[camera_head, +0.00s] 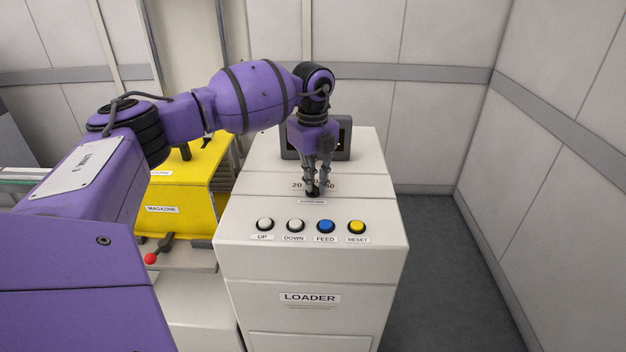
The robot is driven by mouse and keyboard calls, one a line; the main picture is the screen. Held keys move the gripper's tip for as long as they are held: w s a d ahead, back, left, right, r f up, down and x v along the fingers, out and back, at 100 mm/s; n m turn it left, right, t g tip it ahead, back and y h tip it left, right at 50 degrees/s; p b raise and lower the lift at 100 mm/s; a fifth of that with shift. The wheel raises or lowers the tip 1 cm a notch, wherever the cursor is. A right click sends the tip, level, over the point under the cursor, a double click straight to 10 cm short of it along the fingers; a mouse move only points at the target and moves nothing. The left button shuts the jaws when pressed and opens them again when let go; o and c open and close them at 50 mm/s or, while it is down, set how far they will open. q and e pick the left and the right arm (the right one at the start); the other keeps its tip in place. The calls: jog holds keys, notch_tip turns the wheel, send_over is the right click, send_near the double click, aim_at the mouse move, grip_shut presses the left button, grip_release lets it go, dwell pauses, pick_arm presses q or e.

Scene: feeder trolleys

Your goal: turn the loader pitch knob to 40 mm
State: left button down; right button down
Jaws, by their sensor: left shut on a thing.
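The white loader cabinet (310,264) stands in the middle of the view. My left gripper (314,193) points straight down onto its top, behind the button row. Its fingers are shut on the dark pitch knob (313,195), which is mostly hidden between and under them. Part of the scale shows around the fingers, with "20" (297,185) to the left and a figure ending in 0 to the right. The knob's pointer is hidden, so its setting cannot be read. My right gripper is not in view.
UP (265,225), DOWN (295,226), FEED (326,226) and RESET (357,227) buttons line the cabinet's front edge. A dark display (343,139) stands behind my gripper. A yellow magazine (184,190) and a red-tipped lever (150,258) are at left. Floor at right is clear.

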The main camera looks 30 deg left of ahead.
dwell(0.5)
pick_arm(q)
jog(key=c, duration=1.9)
grip_release()
jog(key=shift+s, duration=0.15)
jog(key=shift+r, duration=0.15)
jog(key=shift+r, duration=0.4)
notch_tip(320, 180, up, 11)
jog(key=shift+r, duration=0.1)
jog(key=shift+c, duration=0.6)
